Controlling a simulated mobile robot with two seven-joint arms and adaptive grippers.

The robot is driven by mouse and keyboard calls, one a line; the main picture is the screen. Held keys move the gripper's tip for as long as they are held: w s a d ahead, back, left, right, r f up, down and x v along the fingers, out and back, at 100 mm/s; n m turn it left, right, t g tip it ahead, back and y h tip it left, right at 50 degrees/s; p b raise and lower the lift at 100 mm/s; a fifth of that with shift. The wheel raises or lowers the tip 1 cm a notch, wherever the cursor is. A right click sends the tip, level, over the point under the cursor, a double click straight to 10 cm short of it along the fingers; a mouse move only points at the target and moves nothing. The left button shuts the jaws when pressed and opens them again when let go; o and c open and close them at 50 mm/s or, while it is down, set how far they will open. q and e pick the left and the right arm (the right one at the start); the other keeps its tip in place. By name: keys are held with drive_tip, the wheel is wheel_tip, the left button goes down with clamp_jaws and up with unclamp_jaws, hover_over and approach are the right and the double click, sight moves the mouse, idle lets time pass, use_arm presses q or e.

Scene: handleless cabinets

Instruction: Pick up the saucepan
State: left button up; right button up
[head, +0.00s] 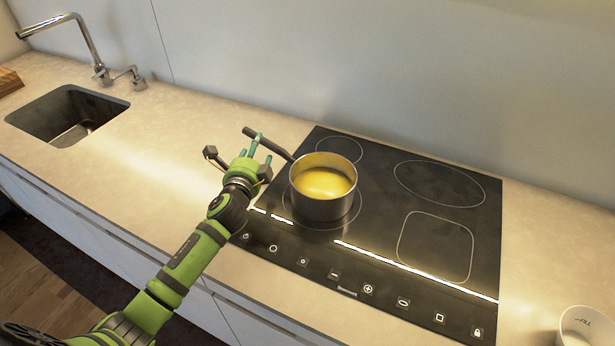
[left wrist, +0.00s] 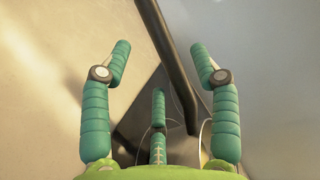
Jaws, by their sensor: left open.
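The saucepan (head: 318,206) is a steel pot with a yellow inside, upright on the left part of the black hob. Its dark handle (head: 277,149) points to the back left, past the hob's edge. My left gripper (head: 251,146) is open and empty, close to the handle. In the left wrist view the handle (left wrist: 172,50) runs between the spread teal fingers of my left gripper (left wrist: 162,53), with a gap on each side. I cannot tell how far it is from the palm. My right gripper is not in view.
The black hob (head: 385,245) has ring markings and touch symbols; its right part is clear. A sink (head: 65,115) with a tap (head: 85,40) is at the left. A white cup (head: 585,326) stands at the front right. A wall (head: 370,70) rises behind the counter.

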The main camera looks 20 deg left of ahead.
sight(262, 141)
use_arm(q)
drive_tip(key=x, duration=0.3)
drive_tip(key=shift+w+d+r+p, duration=0.1)
drive_tip(key=shift+w+d+p, duration=0.15)
drive_tip(key=shift+w, duration=0.2)
drive_tip(key=shift+w+a+f, duration=0.15)
drive_tip(key=shift+w+f, duration=0.05)
drive_tip(key=shift+w, duration=0.3)
drive_tip(key=shift+s+r, duration=0.1)
clamp_jaws()
drive_tip(key=shift+r, duration=0.3)
drive_tip(key=shift+f, duration=0.1)
